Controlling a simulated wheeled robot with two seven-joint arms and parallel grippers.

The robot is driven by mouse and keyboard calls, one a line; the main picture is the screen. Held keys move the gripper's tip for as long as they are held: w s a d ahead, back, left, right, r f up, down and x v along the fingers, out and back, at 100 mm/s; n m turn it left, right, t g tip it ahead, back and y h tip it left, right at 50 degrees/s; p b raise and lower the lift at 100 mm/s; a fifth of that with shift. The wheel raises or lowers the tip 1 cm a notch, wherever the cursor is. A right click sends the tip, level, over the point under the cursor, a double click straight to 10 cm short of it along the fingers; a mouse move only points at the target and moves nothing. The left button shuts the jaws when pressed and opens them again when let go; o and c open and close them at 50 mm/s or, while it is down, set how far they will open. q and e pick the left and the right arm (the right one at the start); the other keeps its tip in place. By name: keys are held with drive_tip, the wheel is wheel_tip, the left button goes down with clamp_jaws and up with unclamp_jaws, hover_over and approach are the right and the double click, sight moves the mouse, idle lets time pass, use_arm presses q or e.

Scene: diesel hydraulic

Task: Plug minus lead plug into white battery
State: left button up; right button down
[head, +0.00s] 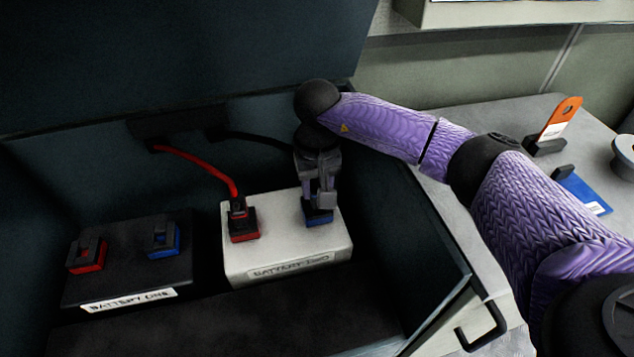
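The white battery (285,247) sits in the open dark box, with a red terminal (243,234) at its left and a blue terminal (318,217) at its right. The red lead's plug (238,208) sits in the red terminal. The black minus lead (262,138) runs from the box's back wall and passes behind my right gripper (318,199). That gripper points down directly over the blue terminal, its fingers closed around the minus lead plug, which is mostly hidden. I cannot tell how deep the plug sits. My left gripper is out of view.
A black battery (125,262) with red and blue terminals stands to the left of the white one. The raised dark lid is behind. The box's right wall and a handle (483,318) lie below my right arm. A grey counter on the right holds an orange-handled item (560,120) and a blue item (585,190).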

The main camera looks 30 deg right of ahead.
drive_tip(key=shift+f, duration=0.4)
drive_tip(key=shift+f+b, duration=0.3)
drive_tip(key=shift+b, duration=0.2)
drive_tip(key=shift+c, duration=1.2)
unclamp_jaws()
